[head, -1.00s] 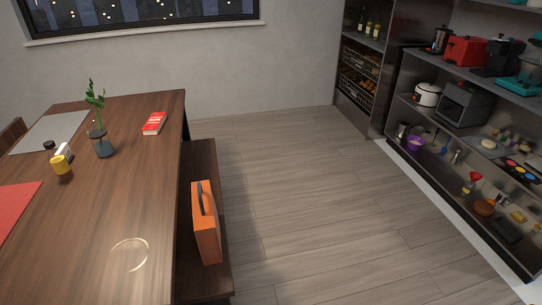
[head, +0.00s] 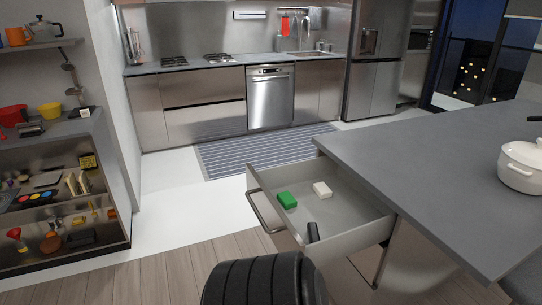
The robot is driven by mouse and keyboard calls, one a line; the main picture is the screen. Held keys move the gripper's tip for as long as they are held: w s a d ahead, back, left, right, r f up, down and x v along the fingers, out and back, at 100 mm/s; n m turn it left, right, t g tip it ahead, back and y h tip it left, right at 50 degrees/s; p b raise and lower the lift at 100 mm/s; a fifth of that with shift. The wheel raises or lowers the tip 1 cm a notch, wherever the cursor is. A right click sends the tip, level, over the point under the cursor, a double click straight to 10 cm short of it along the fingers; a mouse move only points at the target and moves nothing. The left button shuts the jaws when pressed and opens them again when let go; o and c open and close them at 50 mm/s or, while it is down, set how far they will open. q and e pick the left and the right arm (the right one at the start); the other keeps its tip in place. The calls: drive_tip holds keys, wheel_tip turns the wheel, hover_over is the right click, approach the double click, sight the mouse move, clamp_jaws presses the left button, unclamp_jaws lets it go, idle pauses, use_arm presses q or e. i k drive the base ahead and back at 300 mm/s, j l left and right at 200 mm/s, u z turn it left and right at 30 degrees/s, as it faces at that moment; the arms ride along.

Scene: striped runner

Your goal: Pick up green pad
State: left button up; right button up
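The green pad (head: 286,200) is a small green block lying in an open drawer (head: 345,240) under the grey counter. It lies towards the drawer's left side, apart from a white block (head: 322,189) to its right. Neither of my grippers can be made out in the head view. A dark ribbed shape covers the bottom middle of the view and hides the floor there.
The grey countertop (head: 430,180) overhangs the drawer's right end and carries a white pot (head: 522,167). A dark object (head: 313,232) shows at the drawer's near side. A striped runner (head: 255,150) lies beyond, before the dishwasher (head: 270,97). Loaded shelves (head: 62,240) stand at left.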

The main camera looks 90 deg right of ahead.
sight(287, 201)
drive_tip(key=z, duration=2.9)
